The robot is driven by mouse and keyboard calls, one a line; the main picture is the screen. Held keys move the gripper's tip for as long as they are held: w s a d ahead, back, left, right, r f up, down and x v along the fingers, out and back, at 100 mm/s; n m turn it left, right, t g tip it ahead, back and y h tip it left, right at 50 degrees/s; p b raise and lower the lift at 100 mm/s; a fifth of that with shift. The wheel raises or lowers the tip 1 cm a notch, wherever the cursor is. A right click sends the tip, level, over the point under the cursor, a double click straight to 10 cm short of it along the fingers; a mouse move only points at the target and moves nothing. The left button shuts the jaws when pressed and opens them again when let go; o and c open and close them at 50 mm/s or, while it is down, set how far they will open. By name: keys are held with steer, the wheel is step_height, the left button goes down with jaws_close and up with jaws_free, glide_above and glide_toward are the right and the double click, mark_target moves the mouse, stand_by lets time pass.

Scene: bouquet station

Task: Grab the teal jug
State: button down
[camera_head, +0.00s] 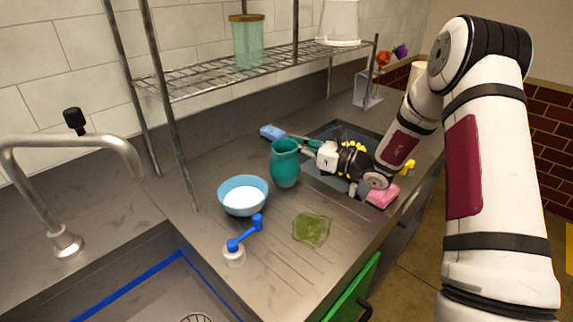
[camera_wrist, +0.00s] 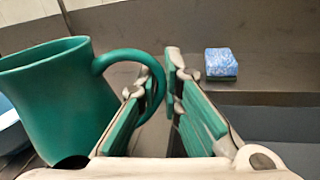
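The teal jug (camera_head: 285,163) stands upright on the steel counter, its handle side facing my gripper. In the wrist view the jug (camera_wrist: 62,98) fills the left side, and its curved handle (camera_wrist: 130,57) reaches to the fingertips. My gripper (camera_wrist: 163,75) has its fingers apart, with the outer curve of the handle at the gap between them. The left finger overlaps the handle loop; I cannot tell whether either finger touches it. In the head view my gripper (camera_head: 311,146) comes in from the right, close beside the jug.
A blue bowl (camera_head: 243,196), a blue-handled tool (camera_head: 243,236) and a green cloth (camera_head: 312,230) lie in front of the jug. A blue sponge (camera_wrist: 221,63) lies behind, a pink sponge (camera_head: 382,195) at right. A wire shelf (camera_head: 215,82) stands over the counter's back.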

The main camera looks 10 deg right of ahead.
steer(key=shift+r, duration=0.2)
stand_by(0.3)
steer(key=shift+r, duration=1.4)
steer(key=shift+s+d+r, duration=0.15)
steer(key=shift+r, duration=0.1)
steer(key=s+d, duration=0.3)
steer(key=s, duration=0.4)
steer(key=s+d+r+p, duration=0.1)
steer(key=s+d, duration=0.2)
steer(key=s, duration=0.4)
steer(key=shift+d+r, duration=0.15)
steer(key=shift+d, duration=0.2)
stand_by(1.4)
